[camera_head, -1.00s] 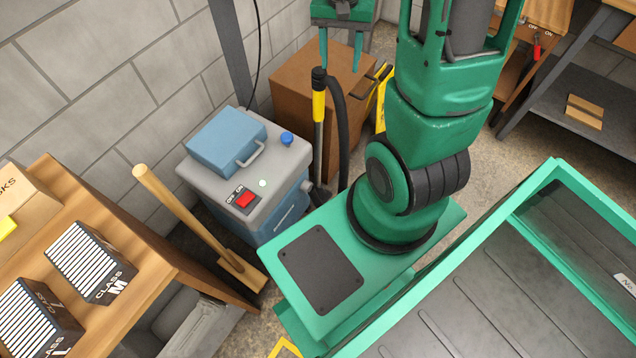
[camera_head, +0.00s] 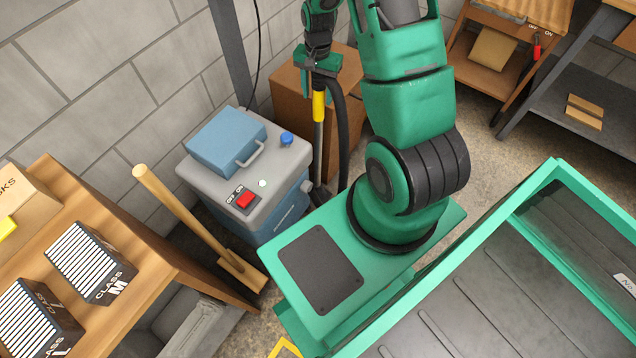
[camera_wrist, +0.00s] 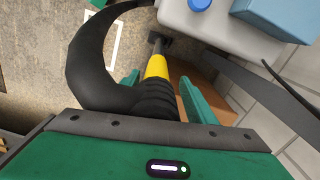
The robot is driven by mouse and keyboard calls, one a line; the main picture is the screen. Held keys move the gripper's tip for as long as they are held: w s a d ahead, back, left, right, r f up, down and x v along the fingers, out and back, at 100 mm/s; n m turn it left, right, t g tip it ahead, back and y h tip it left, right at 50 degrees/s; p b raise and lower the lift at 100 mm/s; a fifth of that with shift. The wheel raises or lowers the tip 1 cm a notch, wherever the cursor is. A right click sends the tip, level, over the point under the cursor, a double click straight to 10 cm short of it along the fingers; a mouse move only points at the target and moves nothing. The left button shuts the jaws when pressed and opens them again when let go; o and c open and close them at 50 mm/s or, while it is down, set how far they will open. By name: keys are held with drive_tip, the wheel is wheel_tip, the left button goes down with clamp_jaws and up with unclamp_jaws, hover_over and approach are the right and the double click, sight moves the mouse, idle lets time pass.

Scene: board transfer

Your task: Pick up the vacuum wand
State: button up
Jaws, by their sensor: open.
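The vacuum wand (camera_head: 318,107) stands upright beside the grey and blue vacuum unit (camera_head: 262,166), with a yellow grip section, a metal tube and a black hose. My gripper (camera_head: 319,70) is at the wand's upper end, and its body hides the black top. In the wrist view the wand's yellow section (camera_wrist: 157,67) and black ribbed part lie between the two green fingers of my gripper (camera_wrist: 158,90). The fingers are open, with a gap visible on the right side. The black hose (camera_wrist: 88,70) curves out to the left of the left finger.
A brown cabinet (camera_head: 287,92) stands right behind the wand. A wooden-handled tool (camera_head: 190,215) leans in front of the vacuum unit. A wooden bench (camera_head: 150,245) with filter boxes is at left. My green base and tray fill the lower right.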

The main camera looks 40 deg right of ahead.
sight(318, 108)
drive_tip(key=shift+s+a+f, duration=0.1)
drive_tip(key=shift+s+f, duration=0.05)
drive_tip(key=shift+f, duration=1.45)
drive_tip(key=shift+s+f, duration=0.15)
drive_tip(key=shift+f, duration=1.4)
drive_tip(key=c, duration=1.1)
